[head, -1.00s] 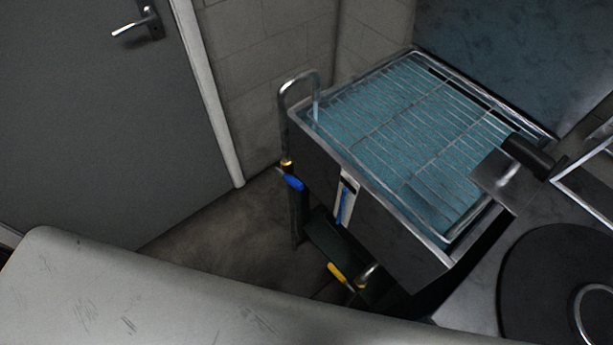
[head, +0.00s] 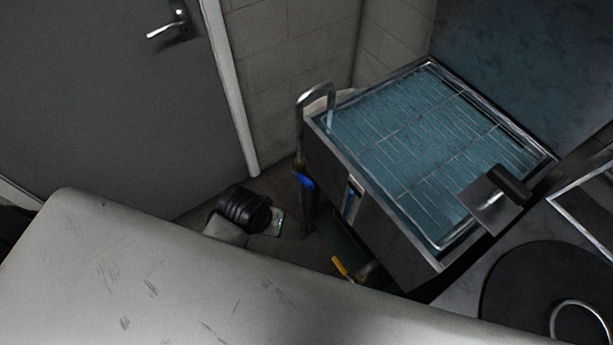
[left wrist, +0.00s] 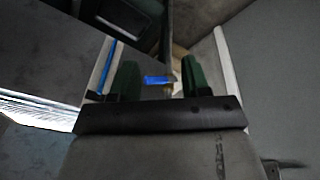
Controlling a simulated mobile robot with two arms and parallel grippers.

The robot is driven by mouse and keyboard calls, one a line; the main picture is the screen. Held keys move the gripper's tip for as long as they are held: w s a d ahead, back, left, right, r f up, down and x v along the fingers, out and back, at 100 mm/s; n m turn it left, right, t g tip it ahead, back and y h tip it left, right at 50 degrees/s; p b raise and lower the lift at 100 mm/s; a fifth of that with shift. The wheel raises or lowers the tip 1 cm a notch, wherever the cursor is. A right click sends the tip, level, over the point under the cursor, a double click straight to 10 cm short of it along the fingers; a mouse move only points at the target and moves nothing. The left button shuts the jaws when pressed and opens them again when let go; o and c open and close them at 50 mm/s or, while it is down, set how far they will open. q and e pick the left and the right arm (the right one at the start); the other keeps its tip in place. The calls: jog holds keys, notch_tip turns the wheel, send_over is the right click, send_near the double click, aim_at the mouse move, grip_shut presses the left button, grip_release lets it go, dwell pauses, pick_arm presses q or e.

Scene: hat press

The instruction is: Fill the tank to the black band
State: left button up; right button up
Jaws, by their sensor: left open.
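The steel tank (head: 400,245) holds blue water (head: 395,120) over a wire grid. A bent spout (head: 315,92) at its left corner has a bluish stream below it. The blue lever (head: 304,181) is on the pipe under the spout. A pale gauge strip (head: 352,200) with a blue column is on the tank's front; I cannot make out a black band. My left gripper (left wrist: 159,70) is open, and the blue lever (left wrist: 157,79) shows between its dark green fingers; I cannot tell if they touch. My right gripper is not in view.
A yellow lever (head: 341,266) sits low under the tank. A pale scratched surface (head: 150,270) fills the foreground. A grey door (head: 100,100) is at the left. A metal plate with a black handle (head: 510,186) overlaps the tank's right side.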

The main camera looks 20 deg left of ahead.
pick_arm(q)
jog(key=w+d+n+g, duration=0.1)
jog(key=w+d+n, duration=0.3)
jog(key=w, duration=0.6)
jog(key=n+g, duration=0.1)
jog(key=n, duration=0.4)
send_near(307, 180)
jog(key=shift+n+y, duration=0.3)
jog(key=shift+y, duration=0.1)
jog(key=f, duration=0.6)
jog(key=f+b, duration=0.1)
jog(key=f, duration=0.3)
jog(key=shift+d+f, duration=0.15)
jog(key=shift+d, duration=0.2)
grip_shut()
